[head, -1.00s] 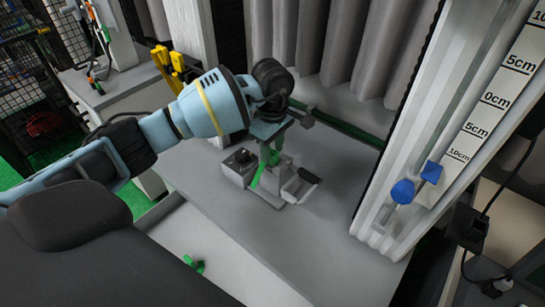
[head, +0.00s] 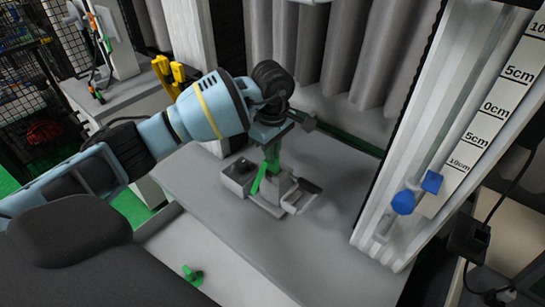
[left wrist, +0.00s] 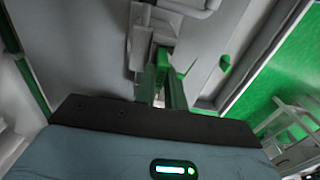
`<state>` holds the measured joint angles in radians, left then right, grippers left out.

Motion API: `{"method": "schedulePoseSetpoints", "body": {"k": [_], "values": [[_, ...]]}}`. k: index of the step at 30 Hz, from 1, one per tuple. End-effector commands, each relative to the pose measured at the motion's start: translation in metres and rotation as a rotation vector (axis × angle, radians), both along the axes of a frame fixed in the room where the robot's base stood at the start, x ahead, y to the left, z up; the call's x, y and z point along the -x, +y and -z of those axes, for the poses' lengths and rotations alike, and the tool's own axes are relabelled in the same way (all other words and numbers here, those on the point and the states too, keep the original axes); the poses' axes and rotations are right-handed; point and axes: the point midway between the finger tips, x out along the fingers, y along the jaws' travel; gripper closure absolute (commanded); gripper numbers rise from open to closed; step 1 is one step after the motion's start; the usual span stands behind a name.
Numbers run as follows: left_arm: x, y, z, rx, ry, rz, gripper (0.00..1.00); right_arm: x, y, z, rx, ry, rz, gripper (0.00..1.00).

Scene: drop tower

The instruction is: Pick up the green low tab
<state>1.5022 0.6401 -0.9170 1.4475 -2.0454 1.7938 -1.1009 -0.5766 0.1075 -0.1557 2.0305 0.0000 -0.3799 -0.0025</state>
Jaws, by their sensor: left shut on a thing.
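A grey fixture (head: 240,177) with several blocks stands on the grey platform at the foot of the tower. A green tab (head: 258,179) stands tilted at its middle. My left gripper (head: 270,160) points down at the fixture from above. Its fingers are shut on the green tab, which also shows between the fingertips in the left wrist view (left wrist: 162,58). The fingers partly hide the tab, and I cannot tell whether it is clear of the fixture. My right gripper is not in view.
Another green piece (head: 193,275) lies in the pale tray in front of the platform. A tall white tower rail with a centimetre scale (head: 482,130) and a blue knob (head: 403,202) rises at the right. Grey curtains (head: 340,50) hang behind. The platform's front right is clear.

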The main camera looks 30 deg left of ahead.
Motion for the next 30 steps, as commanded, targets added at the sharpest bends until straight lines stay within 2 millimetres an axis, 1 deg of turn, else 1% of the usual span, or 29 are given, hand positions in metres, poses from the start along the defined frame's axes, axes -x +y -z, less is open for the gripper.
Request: {"method": "schedulePoseSetpoints", "body": {"k": [3,11,24,30], "values": [[-0.001,0.0,-0.019,-0.001,-0.003,0.0,1.0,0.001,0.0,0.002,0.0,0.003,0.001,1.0],[0.035,0.001,-0.02,-0.002,0.001,0.001,1.0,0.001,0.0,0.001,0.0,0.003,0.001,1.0],[0.12,0.0,-0.027,-0.003,0.002,0.001,1.0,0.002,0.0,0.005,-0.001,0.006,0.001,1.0],[0.147,-0.001,-0.03,-0.002,0.001,0.0,1.0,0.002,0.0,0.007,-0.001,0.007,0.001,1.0]]}}
